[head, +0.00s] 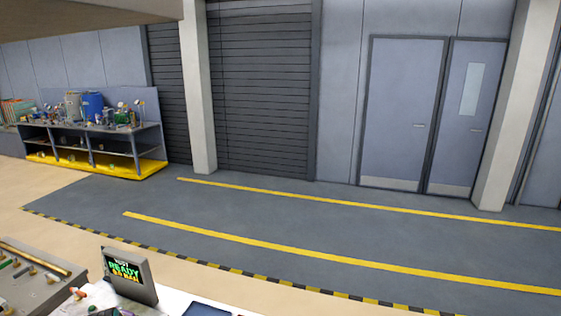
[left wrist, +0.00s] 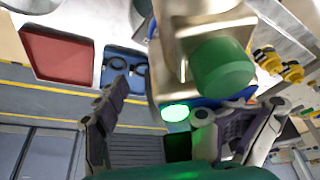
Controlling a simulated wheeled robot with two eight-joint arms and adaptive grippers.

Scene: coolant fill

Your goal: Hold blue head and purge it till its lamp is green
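In the left wrist view a blue head (left wrist: 237,97) shows partly behind a metal body (left wrist: 178,40) with a green cylinder (left wrist: 222,68). A round lamp (left wrist: 174,112) on its near side glows bright green. My left gripper (left wrist: 165,105) has its two fingers spread wide, one on each side of the lamp. A clear gap shows between the left-hand finger and the blue head; contact at the right-hand finger cannot be told. A teal shape fills the bottom edge. In the head view a small screen (head: 128,274) reads READY in green. Neither gripper shows there.
In the left wrist view, a red tray (left wrist: 60,52), a blue tray (left wrist: 126,60) and yellow-and-black fittings (left wrist: 270,60) lie nearby. In the head view, a grey tray (head: 40,295) with a brass rod stands front left. A loaded workbench (head: 95,140) stands far left; the floor beyond is clear.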

